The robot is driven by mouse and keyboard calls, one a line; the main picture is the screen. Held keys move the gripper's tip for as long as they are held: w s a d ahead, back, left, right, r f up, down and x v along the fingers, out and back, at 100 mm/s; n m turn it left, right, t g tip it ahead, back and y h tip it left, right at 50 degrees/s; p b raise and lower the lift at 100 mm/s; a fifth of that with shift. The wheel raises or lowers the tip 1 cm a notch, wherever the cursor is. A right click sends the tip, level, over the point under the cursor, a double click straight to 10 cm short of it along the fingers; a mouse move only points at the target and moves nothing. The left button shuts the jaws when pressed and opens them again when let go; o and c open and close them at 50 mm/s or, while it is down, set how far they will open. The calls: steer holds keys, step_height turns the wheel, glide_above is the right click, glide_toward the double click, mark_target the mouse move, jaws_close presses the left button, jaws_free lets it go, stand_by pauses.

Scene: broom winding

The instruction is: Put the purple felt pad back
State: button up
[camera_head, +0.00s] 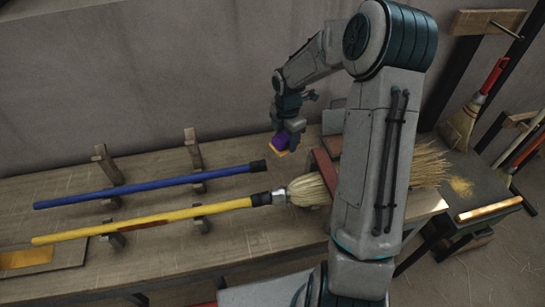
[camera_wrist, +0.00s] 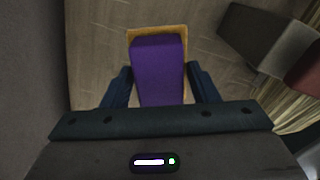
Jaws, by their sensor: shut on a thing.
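The purple felt pad (camera_wrist: 158,70) is a purple block with a yellow-tan layer along its far edge and sides. In the wrist view it sits between the two fingers of my gripper (camera_wrist: 160,88), which is shut on it. In the head view the pad (camera_head: 281,142) shows at the tip of my gripper (camera_head: 286,137), over the back part of the workbench (camera_head: 240,225). It is beyond the end of the blue handle. I cannot tell whether the pad touches the bench.
A blue handle (camera_head: 150,186) and a yellow-handled broom (camera_head: 150,222) lie across wooden supports. The broom's bristles (camera_head: 308,190) enter a red clamp-like block (camera_head: 322,165) at right. A finished broom (camera_head: 462,125) hangs far right. A yellow sheet (camera_head: 25,258) lies at left.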

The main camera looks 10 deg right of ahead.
mark_target(273, 162)
step_height(273, 162, down, 7)
steer(key=shift+a+f, duration=0.1)
steer(key=shift+f, duration=0.1)
steer(key=a, duration=0.1)
steer(key=a+p, duration=0.1)
steer(key=w+a+p, duration=0.1)
steer(key=a, duration=0.1)
steer(key=shift+f, duration=0.25)
steer(key=shift+d+f, duration=0.15)
steer(key=shift+f, duration=0.2)
steer(key=shift+f, duration=0.1)
steer(key=o, duration=0.9)
